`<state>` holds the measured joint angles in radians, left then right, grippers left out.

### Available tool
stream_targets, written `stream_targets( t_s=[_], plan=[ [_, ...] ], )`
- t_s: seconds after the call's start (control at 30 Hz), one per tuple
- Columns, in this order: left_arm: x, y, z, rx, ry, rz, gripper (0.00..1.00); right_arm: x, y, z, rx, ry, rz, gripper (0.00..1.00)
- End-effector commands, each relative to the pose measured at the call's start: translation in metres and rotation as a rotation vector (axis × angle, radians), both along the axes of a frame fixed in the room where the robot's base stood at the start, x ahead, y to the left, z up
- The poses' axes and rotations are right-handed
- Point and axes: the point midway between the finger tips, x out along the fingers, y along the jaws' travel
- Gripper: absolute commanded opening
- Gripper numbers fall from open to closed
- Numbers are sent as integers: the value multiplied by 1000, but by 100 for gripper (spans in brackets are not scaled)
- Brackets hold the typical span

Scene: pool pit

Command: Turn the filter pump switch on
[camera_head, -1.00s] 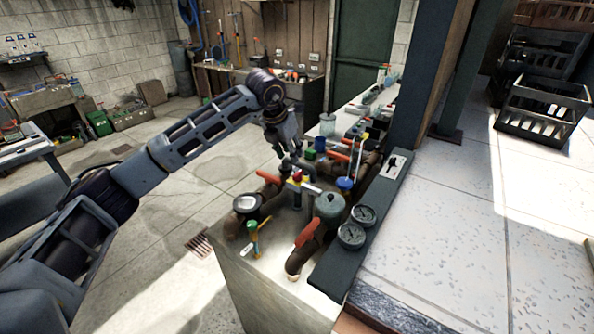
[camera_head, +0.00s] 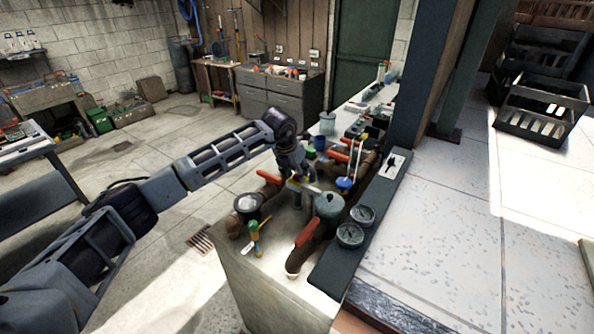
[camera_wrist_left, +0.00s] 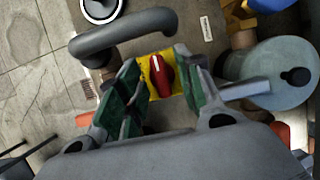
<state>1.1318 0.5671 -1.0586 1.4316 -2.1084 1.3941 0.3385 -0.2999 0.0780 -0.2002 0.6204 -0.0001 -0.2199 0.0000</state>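A red rotary switch knob (camera_wrist_left: 161,75) on a yellow plate (camera_wrist_left: 177,80) shows in the left wrist view. It sits between the two green-padded fingers of my left gripper (camera_wrist_left: 158,68), which are spread apart with gaps on both sides of the knob. I cannot tell how close the fingertips are to the plate. In the head view my left gripper (camera_head: 300,180) points down among the pipes and hides most of the switch. My right gripper is in neither view.
A thick grey curved handle (camera_wrist_left: 125,32) lies just beyond the fingers. A round grey-green lid (camera_head: 328,204), red-handled valves (camera_head: 307,232), two gauges (camera_head: 350,235) and a black lever on a white plate (camera_head: 393,163) stand close around. Open paving (camera_head: 470,240) lies right.

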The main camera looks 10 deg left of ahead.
Motion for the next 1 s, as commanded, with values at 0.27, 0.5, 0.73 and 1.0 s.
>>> stream_targets(
  t_s=[0.27,0.5,0.73,1.0],
  plan=[
    [0,0,-1,0,0,0,36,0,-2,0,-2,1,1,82],
    [0,0,-1,0,0,0,5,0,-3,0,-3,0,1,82],
    [0,0,-1,-1,0,-1,0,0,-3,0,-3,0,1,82],
    [0,0,-2,-1,0,-30,0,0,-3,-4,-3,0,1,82]
  ],
)
